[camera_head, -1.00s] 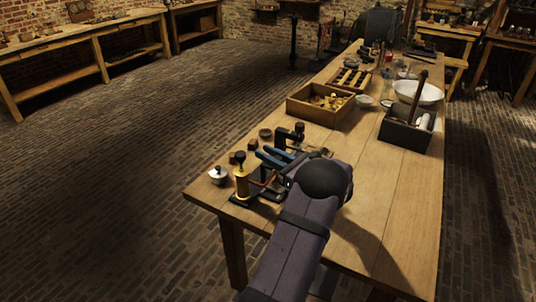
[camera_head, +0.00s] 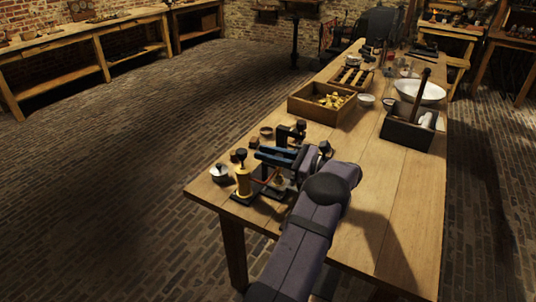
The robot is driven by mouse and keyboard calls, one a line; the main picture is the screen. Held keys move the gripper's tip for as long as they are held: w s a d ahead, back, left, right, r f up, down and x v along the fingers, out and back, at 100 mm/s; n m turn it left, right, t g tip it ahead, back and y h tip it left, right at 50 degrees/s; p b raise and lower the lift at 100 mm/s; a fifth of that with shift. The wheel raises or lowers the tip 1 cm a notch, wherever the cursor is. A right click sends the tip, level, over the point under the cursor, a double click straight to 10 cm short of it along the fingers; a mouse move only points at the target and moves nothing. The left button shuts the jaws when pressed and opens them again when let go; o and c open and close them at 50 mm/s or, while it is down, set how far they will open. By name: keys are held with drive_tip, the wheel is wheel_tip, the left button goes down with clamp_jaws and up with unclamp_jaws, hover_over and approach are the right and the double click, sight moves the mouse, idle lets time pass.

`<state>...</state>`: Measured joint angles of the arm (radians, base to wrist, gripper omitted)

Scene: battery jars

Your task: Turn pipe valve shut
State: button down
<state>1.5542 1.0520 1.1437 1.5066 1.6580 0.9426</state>
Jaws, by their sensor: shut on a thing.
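The pipe valve assembly stands at the near left end of the wooden table. It shows a brass upright (camera_head: 243,182) with a black top, dark fittings and a reddish pipe on a dark base. My gripper (camera_head: 262,157), with two blue fingers, reaches over it from the right. The fingers lie nearly level, pointing left, just right of the brass upright's top. They are shut on a part of the pipe valve; the gripped spot is small and mostly hidden by the fingers and my wrist. A black clamp-like part (camera_head: 292,133) rises behind the fingers.
A small pale lidded pot (camera_head: 219,173) and a small dark dish (camera_head: 266,131) stand close by. Farther back are a wooden tray of brass parts (camera_head: 291,102), a dark toolbox (camera_head: 402,134) and a white bowl (camera_head: 420,90). The table's right front is clear.

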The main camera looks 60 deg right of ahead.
drive_tip(key=shift+a+n+y, duration=0.15)
drive_tip(key=shift+n+y, duration=0.3)
drive_tip(key=shift+y, duration=0.25)
drive_tip(key=shift+a+n+y, duration=0.15)
drive_tip(key=shift+n+y, duration=0.3)
drive_tip(key=shift+y, duration=0.25)
drive_tip(key=shift+s+a+n+g+y+b, duration=0.1)
drive_tip(key=shift+n+g+y+b, duration=0.2)
drive_tip(key=shift+g+y+b, duration=0.1)
drive_tip(key=c, duration=1.5)
unclamp_jaws()
drive_tip(key=shift+c, duration=0.2)
drive_tip(key=shift+r, duration=0.1)
wheel_tip(320, 180, up, 10)
